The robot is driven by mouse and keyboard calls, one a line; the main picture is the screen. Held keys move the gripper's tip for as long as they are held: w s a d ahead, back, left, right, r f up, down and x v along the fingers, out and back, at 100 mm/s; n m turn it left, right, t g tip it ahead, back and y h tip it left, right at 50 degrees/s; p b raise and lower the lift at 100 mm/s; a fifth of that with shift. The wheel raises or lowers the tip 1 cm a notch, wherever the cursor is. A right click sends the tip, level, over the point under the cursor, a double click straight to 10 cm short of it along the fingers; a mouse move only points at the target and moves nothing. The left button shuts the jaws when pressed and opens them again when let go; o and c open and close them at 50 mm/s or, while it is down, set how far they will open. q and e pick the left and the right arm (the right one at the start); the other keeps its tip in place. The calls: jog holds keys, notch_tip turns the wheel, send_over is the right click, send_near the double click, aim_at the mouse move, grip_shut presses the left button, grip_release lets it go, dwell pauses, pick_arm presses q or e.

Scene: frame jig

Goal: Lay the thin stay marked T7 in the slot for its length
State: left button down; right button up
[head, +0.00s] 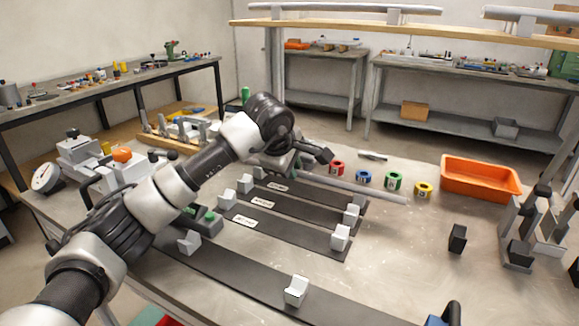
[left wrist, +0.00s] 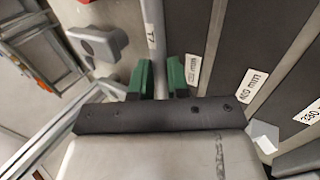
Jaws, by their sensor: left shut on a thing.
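My left gripper (head: 297,166) is shut on the thin stay (head: 360,190), a grey rod that reaches out to the right over the bench. In the left wrist view the stay (left wrist: 154,30) carries the mark T7 and runs between the green fingers of the gripper (left wrist: 160,78). Several dark slot strips with pale end blocks lie on the bench: a far one (head: 308,192), a middle one (head: 300,208) and a nearer one (head: 290,231). Each has a white length label. The stay is beside the far strip; its height is unclear. My right gripper is not in view.
A longer dark strip (head: 235,276) with pale blocks crosses the front. Coloured rings (head: 393,181) and an orange tray (head: 480,181) stand at the back right. A small black block (head: 457,238) and grey stands (head: 519,240) are at right.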

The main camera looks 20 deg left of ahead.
pick_arm(q)
jog(key=c, duration=1)
grip_release()
jog(key=v, duration=1)
jog(key=shift+s+r+p, duration=0.25)
jog(key=shift+r+p, duration=0.1)
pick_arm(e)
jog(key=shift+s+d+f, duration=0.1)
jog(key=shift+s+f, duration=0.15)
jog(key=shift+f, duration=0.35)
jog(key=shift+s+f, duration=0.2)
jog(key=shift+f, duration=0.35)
